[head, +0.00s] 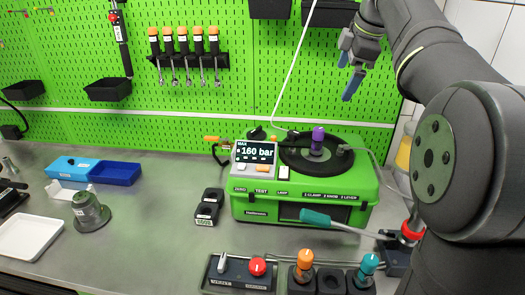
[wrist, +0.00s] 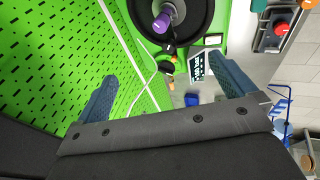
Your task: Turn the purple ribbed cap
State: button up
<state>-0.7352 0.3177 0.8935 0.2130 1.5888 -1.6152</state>
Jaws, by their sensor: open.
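The purple ribbed cap (head: 318,138) stands upright on the dark round plate (head: 297,160) on top of the green test unit (head: 300,207). In the wrist view the cap (wrist: 162,22) shows near the top, on the black disc (wrist: 195,18). My gripper (head: 347,80) hangs above and right of the cap, in front of the pegboard. Its two blue fingers are apart, and nothing is between them. In the wrist view my gripper (wrist: 168,90) has its fingers spread wide, with the cap beyond them and not touched.
A display (head: 255,157) reading 160 bar is on the unit's left. A teal-handled lever (head: 335,222) crosses its front right. A white cable (head: 295,70) runs down to the unit. A control box (head: 240,272) and orange knob (head: 305,260) stand in front.

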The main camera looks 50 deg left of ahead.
aim_at(319, 129)
dwell(0.4)
jog(key=shift+f, duration=0.1)
jog(key=c, duration=0.3)
jog(key=f, duration=0.2)
jog(key=w+a+f+g, duration=0.1)
jog(key=shift+f+m+y, duration=0.3)
jog(key=shift+m, duration=0.1)
jog(key=c, duration=0.7)
jog(key=w+f+m+g+y, duration=0.1)
jog(key=f, duration=0.2)
jog(key=w+a+f+m+g+y, duration=0.1)
jog(key=f, duration=0.2)
jog(key=w+a+f+m+g+y, duration=0.1)
jog(key=f, duration=0.2)
jog(key=shift+w+f+m+g, duration=0.15)
jog(key=shift+f+m+g, duration=0.15)
jog(key=shift+m+g, duration=0.1)
jog(key=shift+c, duration=0.3)
jog(key=x, duration=0.7)
jog(key=shift+a+f, duration=0.15)
jog(key=c, duration=1)
